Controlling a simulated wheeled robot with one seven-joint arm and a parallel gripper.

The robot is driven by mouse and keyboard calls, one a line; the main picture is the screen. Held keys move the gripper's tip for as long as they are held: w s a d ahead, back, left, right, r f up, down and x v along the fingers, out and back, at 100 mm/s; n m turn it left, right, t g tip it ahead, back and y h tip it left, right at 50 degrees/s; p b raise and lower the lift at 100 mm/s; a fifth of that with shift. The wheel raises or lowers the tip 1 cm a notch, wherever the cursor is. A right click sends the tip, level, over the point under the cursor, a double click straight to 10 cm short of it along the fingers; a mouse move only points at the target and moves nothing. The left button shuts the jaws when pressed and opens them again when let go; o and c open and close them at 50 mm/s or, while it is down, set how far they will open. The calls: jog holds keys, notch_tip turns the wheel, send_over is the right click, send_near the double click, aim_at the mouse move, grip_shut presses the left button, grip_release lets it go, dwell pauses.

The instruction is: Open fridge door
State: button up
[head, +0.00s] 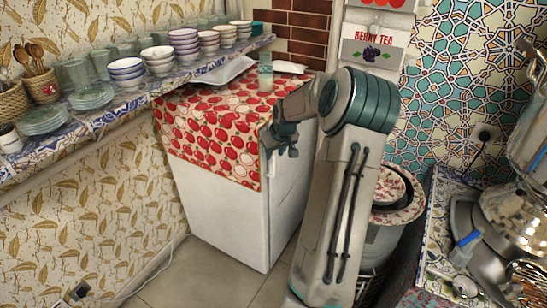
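The white fridge (230,215) stands in the middle of the head view, against the leaf-patterned wall. A red and white patterned cloth (205,130) covers its top and hangs over the upper part of its front. My gripper (281,152) is at the fridge's upper right corner, by the cloth's right edge. It points downward and looks empty. I cannot tell whether it touches the fridge or how far apart its fingers are. My arm hides part of the fridge's right side. No gap shows at the fridge door, and no handle can be made out.
A shelf (95,128) with bowls, plates and glasses runs along the left wall. A glass (265,75) and a white tray (220,72) sit on the fridge. A round container (380,240) stands right of my arm. Tiled floor (205,275) is clear before the fridge.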

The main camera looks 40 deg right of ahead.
aim_at(274, 155)
jog(key=shift+x, duration=1.8)
grip_shut()
